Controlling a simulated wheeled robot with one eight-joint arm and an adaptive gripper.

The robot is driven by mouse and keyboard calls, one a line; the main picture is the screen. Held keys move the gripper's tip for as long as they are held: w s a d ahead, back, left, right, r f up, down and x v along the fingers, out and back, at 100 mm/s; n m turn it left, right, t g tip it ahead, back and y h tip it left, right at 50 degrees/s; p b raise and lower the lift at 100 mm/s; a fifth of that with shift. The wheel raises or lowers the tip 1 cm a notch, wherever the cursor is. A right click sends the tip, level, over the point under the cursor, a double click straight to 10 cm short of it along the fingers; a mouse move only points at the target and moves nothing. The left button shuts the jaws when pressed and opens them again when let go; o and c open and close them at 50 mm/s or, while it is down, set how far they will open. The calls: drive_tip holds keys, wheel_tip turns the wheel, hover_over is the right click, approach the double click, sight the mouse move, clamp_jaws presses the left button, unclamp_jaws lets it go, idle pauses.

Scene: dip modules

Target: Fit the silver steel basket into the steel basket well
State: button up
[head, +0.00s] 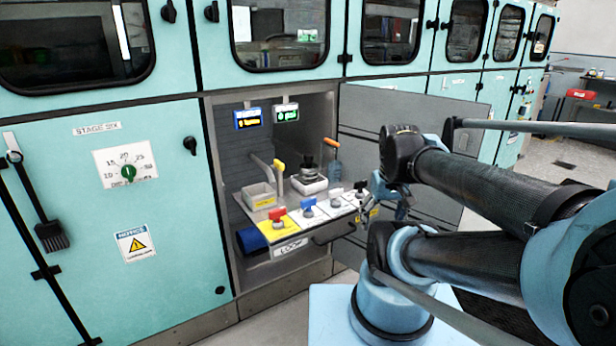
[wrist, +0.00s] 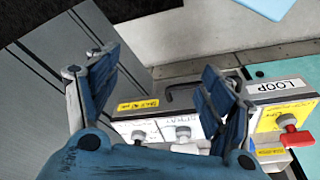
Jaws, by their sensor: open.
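My gripper (wrist: 160,65) is open, with nothing between its fingers in the wrist view. In the head view the gripper (head: 388,192) is at the right end of the pull-out shelf (head: 320,222), partly hidden behind my arm. Several small knobbed pieces stand in a row on the shelf: a red-handled one (head: 277,214) on yellow, a blue-handled one (head: 308,205), and a pale-handled one (head: 336,194).
The shelf sits in an open bay of a teal cabinet (head: 160,200). An open grey door (head: 415,120) stands to the right. A white-based fixture with a black top (head: 309,185) and an orange-handled tool (head: 333,160) are behind the row.

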drive_tip(key=w+a+r+n, duration=0.2)
drive_tip(key=w+r+n, duration=0.4)
drive_tip(key=w+r, duration=0.2)
wheel_tip(320, 180, up, 10)
drive_tip(key=f+n+g, duration=0.1)
drive_tip(key=n+g, duration=0.1)
drive_tip(key=n, duration=1.6)
hover_over(310, 154)
wheel_tip(310, 154, down, 11)
drive_tip(key=shift+r, duration=0.1)
drive_tip(key=shift+s+a+f, duration=0.1)
drive_tip(key=shift+s+f, duration=0.05)
drive_tip(key=shift+f, duration=1.2)
drive_tip(key=shift+s+a+f, duration=0.1)
drive_tip(key=shift+f, duration=1.2)
drive_tip(key=c, duration=1.4)
drive_tip(key=shift+r, duration=0.15)
drive_tip(key=shift+c, duration=0.2)
